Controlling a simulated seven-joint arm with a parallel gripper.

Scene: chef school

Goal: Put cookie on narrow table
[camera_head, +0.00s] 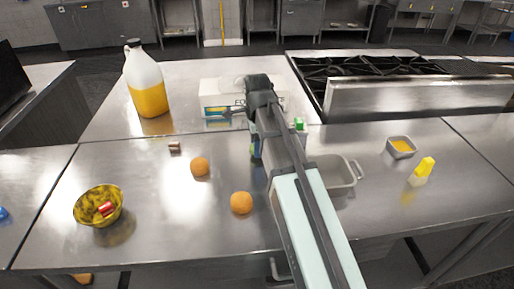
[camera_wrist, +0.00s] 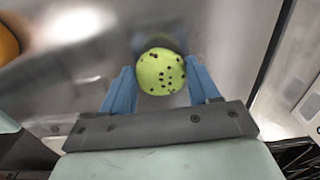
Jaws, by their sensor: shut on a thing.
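A round green cookie (camera_wrist: 160,76) with dark chips sits between the two blue fingers of my gripper (camera_wrist: 161,84) in the wrist view. The fingers are shut on its sides. A steel surface lies beneath it; the gap to that surface is hard to judge. In the head view, my gripper (camera_head: 254,142) is over the middle of the steel worktop, mostly hidden by my arm, and I cannot make out the cookie there. Steel tables (camera_head: 150,235) fill the foreground; I cannot tell which one is the narrow table.
A jug (camera_head: 149,80) and a white box (camera_head: 214,91) stand behind. A grey pan (camera_head: 340,178), small tray (camera_head: 401,147) and yellow-topped bottle (camera_head: 422,171) are right. A stove (camera_head: 415,95) is behind.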

